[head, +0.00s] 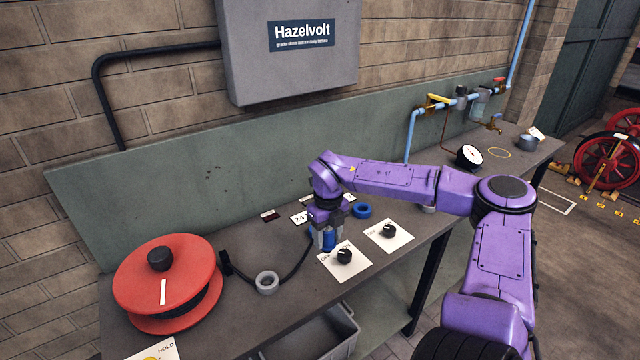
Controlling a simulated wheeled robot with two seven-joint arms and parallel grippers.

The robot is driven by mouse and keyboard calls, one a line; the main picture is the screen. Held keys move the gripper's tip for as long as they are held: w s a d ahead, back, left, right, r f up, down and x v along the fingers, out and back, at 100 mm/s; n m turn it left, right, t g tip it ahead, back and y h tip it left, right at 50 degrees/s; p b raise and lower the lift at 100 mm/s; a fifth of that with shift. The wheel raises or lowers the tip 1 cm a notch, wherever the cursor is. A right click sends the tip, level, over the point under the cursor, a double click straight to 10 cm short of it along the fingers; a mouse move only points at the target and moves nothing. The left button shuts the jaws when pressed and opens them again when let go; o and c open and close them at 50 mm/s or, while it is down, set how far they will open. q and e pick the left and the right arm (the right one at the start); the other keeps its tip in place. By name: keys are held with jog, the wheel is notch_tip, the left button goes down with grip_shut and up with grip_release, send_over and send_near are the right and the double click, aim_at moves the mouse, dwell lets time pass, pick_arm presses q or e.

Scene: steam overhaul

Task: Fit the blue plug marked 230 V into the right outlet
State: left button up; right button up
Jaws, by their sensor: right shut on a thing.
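My right gripper (326,246) reaches in from the right over the bench and points down. It is shut on a blue plug (330,238), which is mostly hidden by the fingers; its 230 V mark cannot be read. A black cable (296,268) runs from the red reel along the bench toward the plug. A round blue socket-like ring (362,210) sits on the bench just right of and behind the gripper, apart from the plug. Labels, one reading "24" (299,218), lie behind the gripper, partly covered by it. My left gripper is not in view.
A red cable reel (167,280) stands at left, with a grey ring (267,282) beside it. Two black knobs on white cards (344,256) (388,231) lie close right of the gripper. A grey Hazelvolt box (290,60) hangs on the wall. A gauge (469,156) and pipes are at right.

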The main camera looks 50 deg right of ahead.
jog(key=shift+w+d, duration=0.1)
jog(key=shift+d, duration=0.6)
jog(key=w+d+b, duration=0.2)
jog(key=w+d, duration=0.1)
jog(key=d, duration=0.8)
jog(key=shift+d, duration=0.3)
jog(key=shift+s, duration=0.1)
